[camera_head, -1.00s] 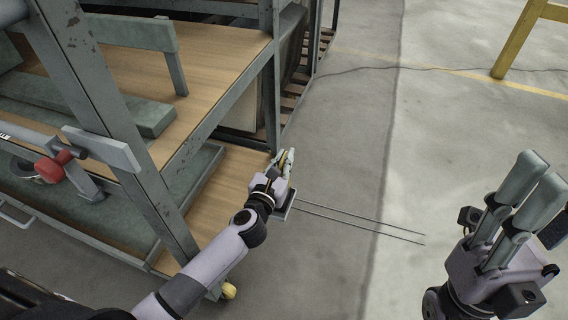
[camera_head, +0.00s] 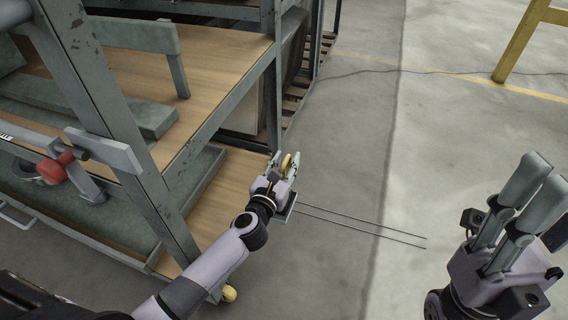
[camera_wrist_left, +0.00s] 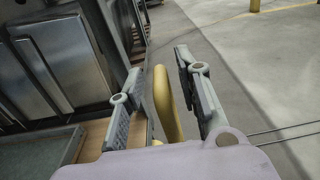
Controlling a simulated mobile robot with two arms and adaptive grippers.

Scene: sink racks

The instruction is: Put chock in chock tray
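My left gripper (camera_head: 286,158) is open beside the rack's corner post. A rounded yellow piece (camera_wrist_left: 166,105) shows between its fingers in the left wrist view, with clear gaps on both sides. It also shows between the fingers in the head view (camera_head: 286,161). I cannot tell whether it is the chock or a caster of the rack. My right gripper (camera_head: 535,180) is open and empty over the floor at the right. I cannot make out for sure which thing is the chock tray; a grey-green tray (camera_head: 208,160) lies on the rack's lower shelf.
The metal rack (camera_head: 170,205) with wooden shelves fills the left side, and its post stands close to my left gripper. A yellow caster (camera_head: 229,292) is at its near corner. Two thin dark rods (camera_head: 365,225) reach over the floor.

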